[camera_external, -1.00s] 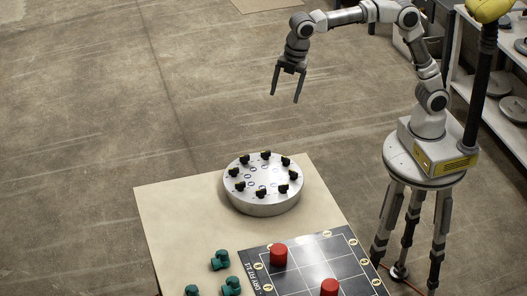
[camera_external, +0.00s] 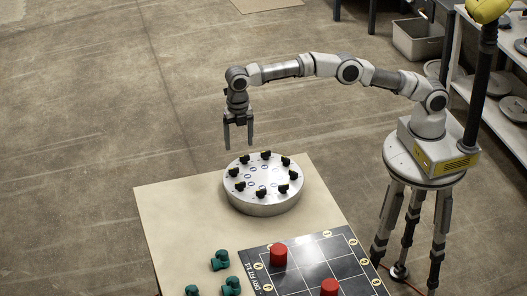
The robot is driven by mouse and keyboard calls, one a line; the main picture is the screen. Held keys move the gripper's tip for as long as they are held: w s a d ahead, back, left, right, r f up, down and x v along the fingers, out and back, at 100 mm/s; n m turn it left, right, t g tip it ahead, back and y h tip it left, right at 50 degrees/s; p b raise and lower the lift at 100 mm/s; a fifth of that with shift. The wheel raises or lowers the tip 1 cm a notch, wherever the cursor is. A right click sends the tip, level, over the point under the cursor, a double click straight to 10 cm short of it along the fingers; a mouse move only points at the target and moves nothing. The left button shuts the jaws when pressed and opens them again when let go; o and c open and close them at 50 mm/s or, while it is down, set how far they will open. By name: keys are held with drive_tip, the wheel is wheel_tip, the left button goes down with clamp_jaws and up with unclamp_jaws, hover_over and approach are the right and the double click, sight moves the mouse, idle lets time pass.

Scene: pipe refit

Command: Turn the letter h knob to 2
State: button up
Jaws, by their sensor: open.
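A round metal dial plate (camera_external: 262,202) stands on the tan table. Several small black knobs with blue markings beside them ring its top. The letters are too small to read, so I cannot tell which knob is letter h or where it points. My gripper (camera_external: 238,147) is open and empty, fingers pointing down. It hangs above the plate's far left part, apart from the knobs as seen here.
A black gridded board (camera_external: 308,262) with two red cylinders (camera_external: 278,255) lies at the table's front right. Several teal pipe fittings (camera_external: 220,260) sit left of it. The table's left part (camera_external: 175,215) is bare. Shelves stand at the far right.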

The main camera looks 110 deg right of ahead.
sight(240, 183)
wheel_tip(240, 183, down, 17)
drive_tip(key=shift+r+b, duration=0.15)
drive_tip(key=shift+b, duration=0.35)
clamp_jaws()
